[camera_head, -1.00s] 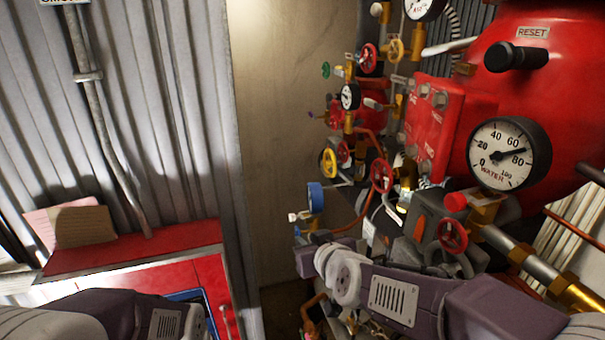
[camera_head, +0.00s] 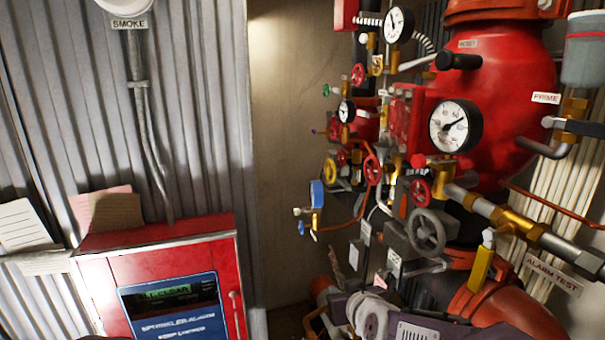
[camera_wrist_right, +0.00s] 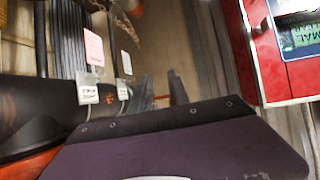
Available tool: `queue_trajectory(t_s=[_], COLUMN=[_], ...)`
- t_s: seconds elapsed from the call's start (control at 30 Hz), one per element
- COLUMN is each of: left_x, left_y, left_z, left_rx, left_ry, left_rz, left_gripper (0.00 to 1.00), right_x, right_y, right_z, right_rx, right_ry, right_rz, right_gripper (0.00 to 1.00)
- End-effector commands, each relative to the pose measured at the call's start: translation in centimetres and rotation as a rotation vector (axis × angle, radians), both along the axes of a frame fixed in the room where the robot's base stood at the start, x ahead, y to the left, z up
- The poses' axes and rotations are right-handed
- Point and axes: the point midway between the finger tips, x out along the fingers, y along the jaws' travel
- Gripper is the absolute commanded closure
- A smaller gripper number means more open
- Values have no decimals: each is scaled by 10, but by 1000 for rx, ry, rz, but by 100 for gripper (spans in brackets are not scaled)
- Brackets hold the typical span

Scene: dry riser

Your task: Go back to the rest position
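My right arm (camera_head: 425,330) shows low at the bottom right of the head view, in front of the red valve assembly. Its fingers are not clear there. In the right wrist view the two slim fingers of my right gripper (camera_wrist_right: 162,92) stand apart beyond the purple housing, with nothing seen between them. My left gripper is out of view.
A red riser valve (camera_head: 500,100) with gauges, handwheels and pipes fills the right side. A red alarm cabinet (camera_head: 240,260) with a blue display panel (camera_head: 175,312) stands at lower left. A bare wall strip (camera_head: 290,150) lies between.

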Motion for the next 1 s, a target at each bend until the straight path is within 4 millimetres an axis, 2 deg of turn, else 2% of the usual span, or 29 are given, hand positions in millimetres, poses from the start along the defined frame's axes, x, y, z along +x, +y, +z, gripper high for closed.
queue_trajectory(t_s=[0.03, 0.17, 0.27, 0.3, 0.37, 0.4, 0.47, 0.5, 0.6, 0.67, 0.73, 1.0], left_x=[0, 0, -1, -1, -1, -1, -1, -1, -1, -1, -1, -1], left_y=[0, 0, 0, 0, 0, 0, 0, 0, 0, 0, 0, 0], left_z=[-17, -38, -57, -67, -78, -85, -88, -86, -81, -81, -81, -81], left_rx=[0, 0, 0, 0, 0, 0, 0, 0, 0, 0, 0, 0], left_ry=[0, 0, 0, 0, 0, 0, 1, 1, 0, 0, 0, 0], left_rz=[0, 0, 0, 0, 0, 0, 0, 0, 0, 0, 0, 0], left_gripper=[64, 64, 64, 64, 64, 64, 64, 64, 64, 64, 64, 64], right_x=[-4, -18, -40, -55, -81, -101, -134, -154, -193, -206, -212, -211], right_y=[-10, -32, -50, -58, -69, -75, -81, -83, -87, -88, -89, -88], right_z=[-27, -79, -130, -156, -192, -214, -237, -245, -253, -256, -256, -256], right_rx=[-11, -33, -41, -44, -43, -42, -42, -46, -55, -52, -39, -34], right_ry=[31, 130, 248, 317, 431, 511, 639, 715, 858, 911, 937, 933], right_rz=[-11, -33, -53, -63, -79, -91, -106, -113, -139, -163, -191, -195], right_gripper=[78, 78, 78, 78, 78, 78, 78, 78, 78, 78, 78, 78])
